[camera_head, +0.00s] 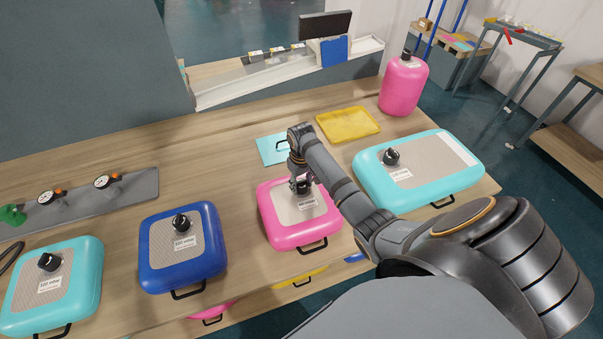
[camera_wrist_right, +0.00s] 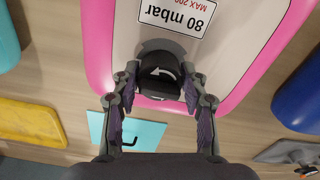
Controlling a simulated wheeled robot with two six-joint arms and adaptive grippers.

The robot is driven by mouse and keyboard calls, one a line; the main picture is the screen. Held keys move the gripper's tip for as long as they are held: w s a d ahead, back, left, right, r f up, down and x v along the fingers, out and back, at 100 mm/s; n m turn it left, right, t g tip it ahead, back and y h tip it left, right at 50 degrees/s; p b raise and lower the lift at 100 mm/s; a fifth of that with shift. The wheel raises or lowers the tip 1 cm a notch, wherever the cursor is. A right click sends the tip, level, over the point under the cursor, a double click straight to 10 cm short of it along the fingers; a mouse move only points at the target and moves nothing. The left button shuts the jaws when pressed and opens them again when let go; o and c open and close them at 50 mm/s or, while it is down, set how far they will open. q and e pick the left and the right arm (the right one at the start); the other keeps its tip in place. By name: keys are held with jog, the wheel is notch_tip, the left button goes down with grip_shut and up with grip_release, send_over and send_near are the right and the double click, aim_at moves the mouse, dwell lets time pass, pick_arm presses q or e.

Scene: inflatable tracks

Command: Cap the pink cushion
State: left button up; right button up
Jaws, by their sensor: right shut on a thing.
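The pink cushion (camera_head: 278,224) lies flat on the wooden table in the middle of the head view, with a grey top panel, a printed label and a black handle at its front. It fills the upper part of the right wrist view (camera_wrist_right: 98,40), where the label reads 80 mbar. A black cap (camera_wrist_right: 160,77) with a white curved arrow sits at the valve spot on the panel. My right gripper (camera_head: 301,184) is shut on the black cap, one finger on each side; it also shows in the wrist view (camera_wrist_right: 160,92). Whether the cap is fully seated cannot be told. My left gripper is not in view.
A blue cushion (camera_head: 208,256) and a teal cushion (camera_head: 85,290) lie left, another teal cushion (camera_head: 435,150) right, all with black caps. A yellow tray (camera_head: 347,124), a teal sheet (camera_head: 268,154), a pink canister (camera_head: 402,88) and a gauge panel (camera_head: 130,190) stand behind.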

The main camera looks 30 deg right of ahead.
jog(key=shift+r+n+p, duration=0.2)
jog(key=shift+n+p, duration=0.3)
jog(key=shift+n, duration=0.2)
jog(key=n, duration=0.2)
jog(key=shift+n+p, duration=0.3)
jog(key=shift+p, duration=0.1)
jog(key=shift+f+n, duration=0.15)
jog(key=shift+n, duration=0.35)
jog(key=shift+n, duration=0.3)
jog(key=n, duration=0.3)
jog(key=shift+n, duration=1)
